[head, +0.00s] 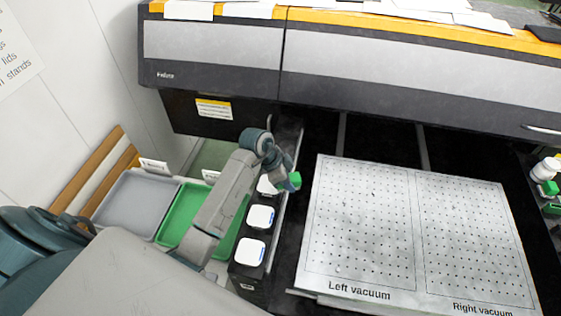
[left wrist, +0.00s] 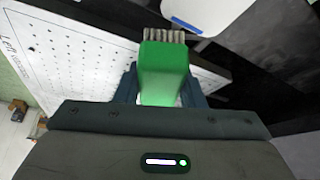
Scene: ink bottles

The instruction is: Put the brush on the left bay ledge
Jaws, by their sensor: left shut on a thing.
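The green brush (head: 294,181) is held in my left gripper (head: 287,182) in the head view, above the dark ledge (head: 270,273) that runs along the left side of the printer bay. In the left wrist view the green brush (left wrist: 163,72) sits between the two fingers, with its pale bristles pointing away from the gripper. My left gripper (left wrist: 163,92) is shut on it. Whether the brush touches the ledge cannot be told. My right gripper is not in view.
White-capped bottles (head: 261,217) stand in a row on the ledge beside my left arm. A green tray (head: 172,228) and a grey tray (head: 136,203) lie to the left. The perforated vacuum bed (head: 361,225) is to the right. The printer body (head: 213,48) spans the back.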

